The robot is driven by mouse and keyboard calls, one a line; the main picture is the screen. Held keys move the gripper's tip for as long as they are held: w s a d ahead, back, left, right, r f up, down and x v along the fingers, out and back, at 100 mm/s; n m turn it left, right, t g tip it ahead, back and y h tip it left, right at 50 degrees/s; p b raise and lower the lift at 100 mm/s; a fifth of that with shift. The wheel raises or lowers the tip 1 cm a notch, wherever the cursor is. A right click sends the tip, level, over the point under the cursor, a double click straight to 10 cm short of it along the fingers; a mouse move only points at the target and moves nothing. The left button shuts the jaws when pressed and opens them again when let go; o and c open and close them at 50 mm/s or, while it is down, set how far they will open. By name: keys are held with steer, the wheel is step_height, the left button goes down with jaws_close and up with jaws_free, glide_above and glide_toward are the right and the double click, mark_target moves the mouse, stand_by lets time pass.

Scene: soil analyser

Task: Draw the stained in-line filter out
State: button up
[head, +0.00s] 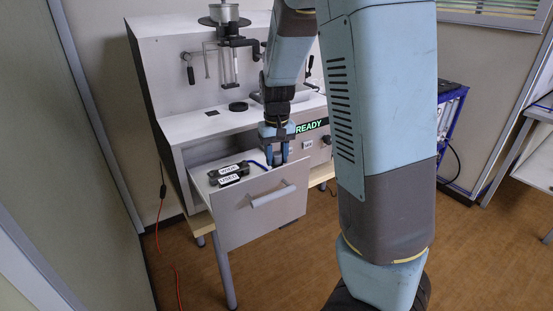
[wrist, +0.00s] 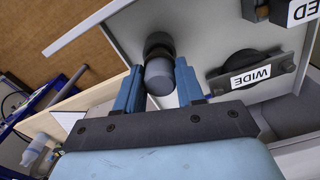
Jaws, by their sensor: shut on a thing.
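My gripper (head: 277,158) points down at the right part of an open drawer (head: 232,203) in the analyser. In the wrist view my gripper (wrist: 157,88) is shut on a short grey cylinder (wrist: 160,76) with a dark end, likely the in-line filter. The cylinder's dark end lies toward the drawer's light floor; I cannot tell whether it touches or is seated. I cannot make out a clear stain on it. In the head view my fingers mostly hide it.
Two black holders with white labels (head: 229,175) sit in the drawer's left part; one label (wrist: 251,77) reads WIDE in the wrist view. The analyser's READY display (head: 310,126) is lit beside my gripper. The drawer front has a handle (head: 272,198).

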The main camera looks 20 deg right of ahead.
mark_target(277, 153)
steer(key=shift+r, duration=2.2)
